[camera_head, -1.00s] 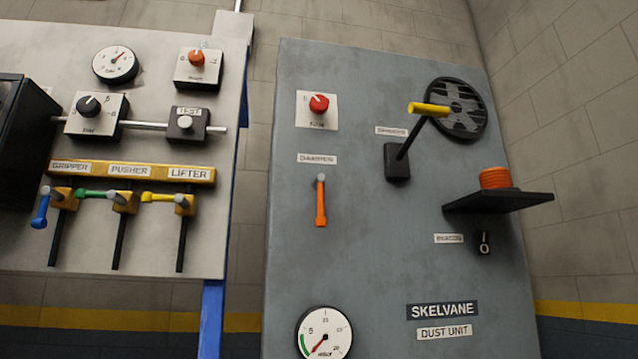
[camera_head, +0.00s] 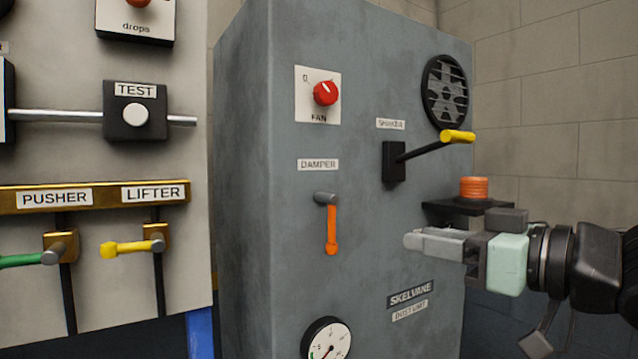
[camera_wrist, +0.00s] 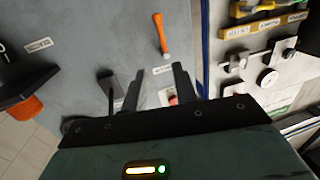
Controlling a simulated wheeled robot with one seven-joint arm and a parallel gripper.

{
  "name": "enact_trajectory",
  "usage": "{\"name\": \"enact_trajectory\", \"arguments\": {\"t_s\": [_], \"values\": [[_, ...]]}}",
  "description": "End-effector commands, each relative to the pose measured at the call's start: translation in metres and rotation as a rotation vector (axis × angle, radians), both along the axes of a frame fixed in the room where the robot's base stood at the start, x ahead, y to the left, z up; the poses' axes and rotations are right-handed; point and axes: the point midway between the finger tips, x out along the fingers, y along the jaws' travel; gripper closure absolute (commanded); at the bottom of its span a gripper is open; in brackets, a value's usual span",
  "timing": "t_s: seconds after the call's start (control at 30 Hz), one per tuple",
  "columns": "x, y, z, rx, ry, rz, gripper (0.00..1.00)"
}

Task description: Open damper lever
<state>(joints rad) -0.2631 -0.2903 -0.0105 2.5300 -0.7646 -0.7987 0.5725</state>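The damper lever (camera_head: 331,228) is an orange handle on a grey pivot, hanging straight down on the front of the grey dust unit (camera_head: 250,180), below the DAMPER label (camera_head: 318,165). My gripper (camera_head: 408,240) is to the right of the lever in the head view, apart from it, pointing left. In the wrist view the orange lever (camera_wrist: 161,35) shows just beyond the fingertips. The two fingers of my gripper (camera_wrist: 159,72) stand apart there with nothing between them; the head view shows them nearly edge-on.
Above the lever is a red fan knob (camera_head: 325,93). The shaker lever (camera_head: 457,137) with a yellow grip sticks out to the upper right. An orange beacon (camera_head: 473,187) stands on a black shelf above my gripper. A gauge (camera_head: 326,340) is below. The lifter lever (camera_head: 130,248) is left.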

Motion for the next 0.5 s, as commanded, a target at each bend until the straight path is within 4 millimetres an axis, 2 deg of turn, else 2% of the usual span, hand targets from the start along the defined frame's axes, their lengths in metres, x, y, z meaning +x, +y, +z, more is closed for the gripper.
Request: {"name": "enact_trajectory", "arguments": {"t_s": [0.03, 0.1, 0.5], "values": [[-0.001, -0.001, 0.01, 0.01, -0.01, 0.008, 0.72], [-0.002, 0.0, 0.012, 0.016, -0.019, 0.018, 0.72], [0.011, 0.014, 0.004, 0.016, -0.021, 0.025, 0.72]]}}
